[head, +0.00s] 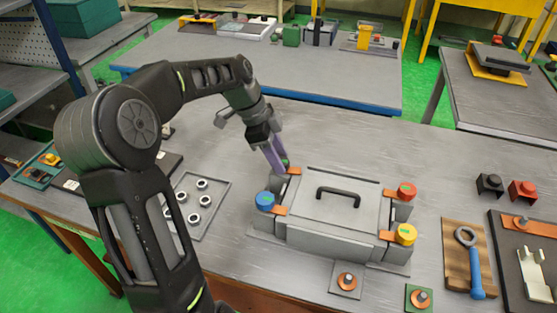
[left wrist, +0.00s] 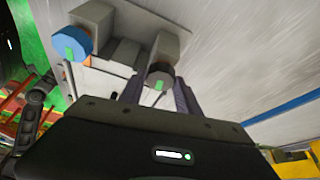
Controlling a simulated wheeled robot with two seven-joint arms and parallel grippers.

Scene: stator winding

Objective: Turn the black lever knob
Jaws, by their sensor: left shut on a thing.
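My left gripper (head: 276,158) reaches down to the back left corner of a grey box with a black handle (head: 338,194). Its purple fingers are shut on the black lever knob (left wrist: 160,72), which has a green mark on its face. In the left wrist view the fingers (left wrist: 158,92) stand on either side of this knob. In the head view the knob is mostly hidden by the fingers. The blue knob (head: 265,200) is at the box's front left and also shows in the left wrist view (left wrist: 70,47). My right gripper is not in view.
A red knob (head: 407,190) and a yellow knob (head: 404,234) sit on the box's right side. A tray (head: 217,199) with several rings lies left of the box. A blue-handled wrench (head: 475,268) lies at the right. The table behind the box is clear.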

